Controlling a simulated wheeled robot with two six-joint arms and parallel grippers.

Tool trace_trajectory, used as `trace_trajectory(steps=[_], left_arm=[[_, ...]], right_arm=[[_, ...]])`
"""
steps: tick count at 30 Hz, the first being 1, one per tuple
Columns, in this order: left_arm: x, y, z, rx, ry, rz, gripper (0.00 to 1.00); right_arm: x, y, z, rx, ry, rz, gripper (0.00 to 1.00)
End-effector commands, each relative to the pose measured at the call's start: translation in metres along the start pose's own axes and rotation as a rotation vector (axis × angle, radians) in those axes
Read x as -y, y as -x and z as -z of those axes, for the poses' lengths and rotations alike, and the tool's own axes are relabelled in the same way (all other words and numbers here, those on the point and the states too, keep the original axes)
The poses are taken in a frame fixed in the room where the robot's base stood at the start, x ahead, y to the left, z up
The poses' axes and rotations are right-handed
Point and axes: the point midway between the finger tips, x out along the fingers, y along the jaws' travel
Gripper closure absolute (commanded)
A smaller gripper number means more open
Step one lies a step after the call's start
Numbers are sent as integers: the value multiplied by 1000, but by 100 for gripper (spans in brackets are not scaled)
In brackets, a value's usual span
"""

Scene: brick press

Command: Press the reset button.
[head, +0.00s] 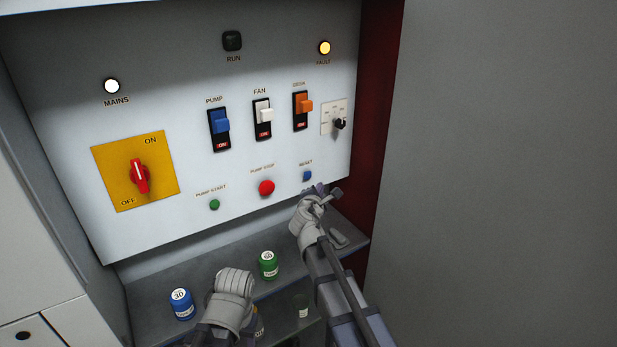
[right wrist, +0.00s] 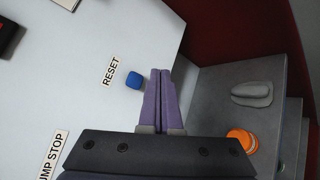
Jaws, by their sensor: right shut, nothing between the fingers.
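In the right wrist view the blue reset button (right wrist: 134,81) sits just left of my fingertips. My right gripper (head: 322,189) is just below and right of the button in the head view. In the right wrist view its purple fingers (right wrist: 160,72) are shut together with nothing between them. I cannot tell whether they touch the panel; they do not cover the button. My left arm shows low in the head view, but its fingers are hidden.
The red pump stop button (head: 266,187) and green pump start button (head: 214,204) are to the left. The fault lamp (head: 325,48) glows amber. A blue jar (head: 181,304) and a green jar (head: 268,265) stand on the grey shelf below. A dark red side wall (head: 377,120) bounds the right.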

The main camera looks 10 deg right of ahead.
Motion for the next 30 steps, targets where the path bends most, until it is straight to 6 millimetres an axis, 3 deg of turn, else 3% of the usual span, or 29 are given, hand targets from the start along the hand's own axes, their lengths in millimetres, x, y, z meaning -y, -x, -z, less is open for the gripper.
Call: trace_trajectory(steps=[9, 30], left_arm=[[0, 0, 0, 0, 0, 0, 43], [0, 0, 0, 0, 0, 0, 43]], right_arm=[[-19, -26, 18, 0, 0, -1, 100], [-20, -27, 20, 0, 0, 0, 100]])
